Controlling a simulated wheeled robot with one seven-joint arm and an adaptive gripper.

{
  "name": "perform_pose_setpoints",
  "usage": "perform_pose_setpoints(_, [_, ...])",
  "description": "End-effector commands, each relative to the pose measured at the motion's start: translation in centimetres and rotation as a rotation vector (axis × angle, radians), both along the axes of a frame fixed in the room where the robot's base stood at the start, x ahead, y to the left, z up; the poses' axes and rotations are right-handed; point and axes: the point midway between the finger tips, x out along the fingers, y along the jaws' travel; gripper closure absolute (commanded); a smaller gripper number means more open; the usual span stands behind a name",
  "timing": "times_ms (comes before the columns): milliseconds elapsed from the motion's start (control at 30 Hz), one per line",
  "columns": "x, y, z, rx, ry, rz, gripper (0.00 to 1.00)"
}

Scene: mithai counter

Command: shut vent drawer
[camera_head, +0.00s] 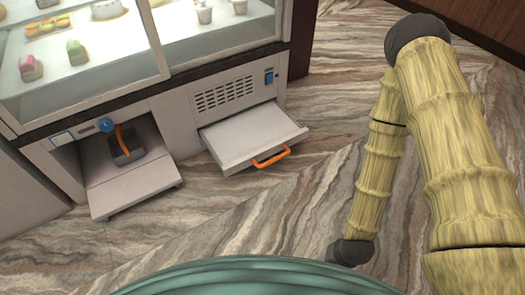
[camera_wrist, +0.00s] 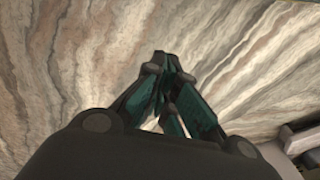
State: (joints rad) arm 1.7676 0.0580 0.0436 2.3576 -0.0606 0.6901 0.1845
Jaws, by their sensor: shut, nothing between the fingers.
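The vent drawer (camera_head: 250,135) is pulled out of the counter base, below the slotted vent panel (camera_head: 224,95). It is a flat grey drawer with an orange handle (camera_head: 271,156) on its front. My gripper (camera_wrist: 168,62) shows in the wrist view with its dark and teal fingers drawn together at the tips, holding nothing, over the marbled floor. In the head view my yellow arm is at the right, apart from the drawer, and the gripper itself cannot be made out there.
Left of the drawer, an open compartment has a lowered grey flap (camera_head: 135,187), an orange lever (camera_head: 121,138) and a blue knob (camera_head: 105,125). A glass sweets case (camera_head: 120,60) stands above. Marbled floor (camera_head: 225,215) in front is clear. A grey edge (camera_wrist: 300,140) shows lower right in the wrist view.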

Motion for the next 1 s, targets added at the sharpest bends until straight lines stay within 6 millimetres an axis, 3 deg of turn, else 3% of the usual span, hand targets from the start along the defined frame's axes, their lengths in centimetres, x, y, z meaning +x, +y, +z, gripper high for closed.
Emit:
perform_pose_setpoints(33, [3.4,1.4,-0.7,0.042,-0.046,-0.057,1.0])
perform_pose_setpoints(233, [17.6,7.4,-0.6,0.257,-0.195,-0.317,1.0])
perform_pose_setpoints(400, [28.7,11.8,2.2,0.449,-0.276,-0.505,1.0])
perform_pose_setpoints(500, [33.5,13.5,4.2,0.543,-0.303,-0.588,1.0])
perform_pose_setpoints(600, [36.8,14.7,5.9,0.609,-0.317,-0.643,1.0])
perform_pose_setpoints(700, [38.6,15.3,6.8,0.647,-0.322,-0.674,1.0])
perform_pose_setpoints(833, [39.6,15.7,6.8,0.664,-0.323,-0.688,1.0])
perform_pose_setpoints(1000, [40.7,16.6,5.3,0.663,-0.324,-0.685,1.0])
